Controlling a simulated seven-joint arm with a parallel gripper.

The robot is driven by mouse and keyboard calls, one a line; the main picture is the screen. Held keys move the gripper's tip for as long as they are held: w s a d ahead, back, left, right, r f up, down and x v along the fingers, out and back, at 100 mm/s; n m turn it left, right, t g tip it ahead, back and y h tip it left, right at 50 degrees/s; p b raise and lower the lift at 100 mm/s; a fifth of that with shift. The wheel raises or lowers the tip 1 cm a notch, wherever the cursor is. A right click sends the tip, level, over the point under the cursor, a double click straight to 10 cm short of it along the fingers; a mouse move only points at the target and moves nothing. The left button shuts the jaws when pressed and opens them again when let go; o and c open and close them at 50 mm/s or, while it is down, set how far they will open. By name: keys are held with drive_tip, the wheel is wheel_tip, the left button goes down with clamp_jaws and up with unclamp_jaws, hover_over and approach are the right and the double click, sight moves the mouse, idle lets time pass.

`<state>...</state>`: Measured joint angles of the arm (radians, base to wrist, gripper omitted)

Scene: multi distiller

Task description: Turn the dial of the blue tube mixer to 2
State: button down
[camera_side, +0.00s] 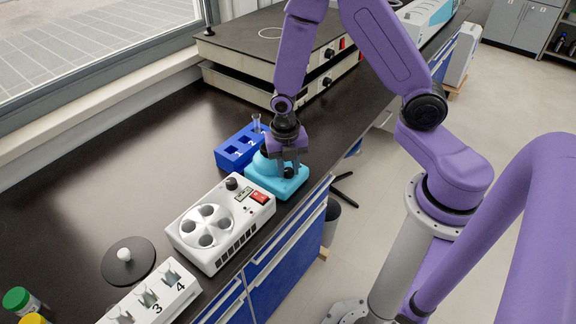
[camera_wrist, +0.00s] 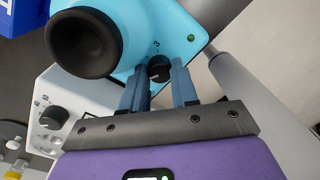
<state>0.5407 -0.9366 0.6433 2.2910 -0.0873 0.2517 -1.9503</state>
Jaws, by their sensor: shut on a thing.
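The blue tube mixer (camera_side: 276,183) stands on the dark bench, light blue with a black cup (camera_wrist: 83,43) on top. Its small black dial (camera_wrist: 159,69) is on the front of the body, near a green light (camera_wrist: 190,38). The dial's pointer direction is not clear.
A white device (camera_side: 222,222) with a red switch stands close in front of the mixer. A blue tube rack (camera_side: 236,152) is just behind it on the left. Stacked hotplates (camera_side: 268,82) stand farther back. The bench edge lies close on the right.

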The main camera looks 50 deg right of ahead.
drive_tip(key=c, duration=0.9)
unclamp_jaws()
drive_tip(key=shift+o, duration=0.2)
